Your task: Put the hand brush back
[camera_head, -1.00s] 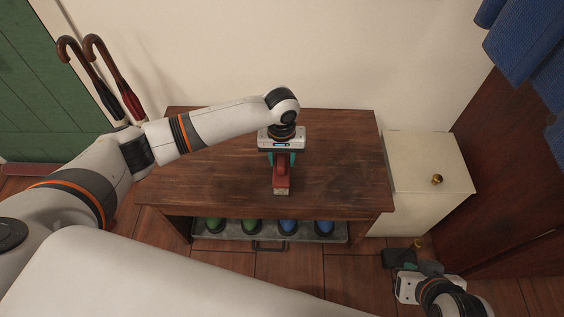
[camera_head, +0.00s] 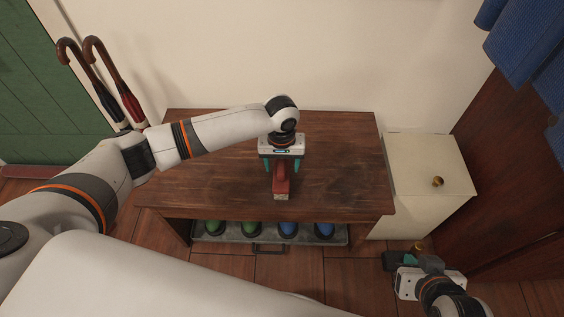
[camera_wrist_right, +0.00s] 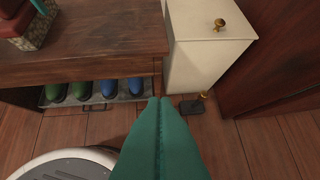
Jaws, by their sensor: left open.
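The hand brush (camera_head: 281,184), with a reddish body and pale speckled bristles, is on the wooden bench top. Part of it also shows at the top left of the right wrist view (camera_wrist_right: 34,33). My left gripper (camera_head: 282,166) is over the far part of the brush, pointing down. Its teal fingers are spread, one on each side of the brush with gaps between. My right gripper (camera_wrist_right: 160,105) is low at the right, beyond the bench's front right corner. Its teal fingers lie together with nothing seen between them.
The bench (camera_head: 340,170) has free room on both sides of the brush. Green and blue shoes stand on a grey tray (camera_head: 338,239) beneath. A cream cabinet (camera_head: 425,165) with a brass knob stands right. A dark flat thing (camera_wrist_right: 192,106) lies near its foot. Umbrellas (camera_head: 120,95) lean at left.

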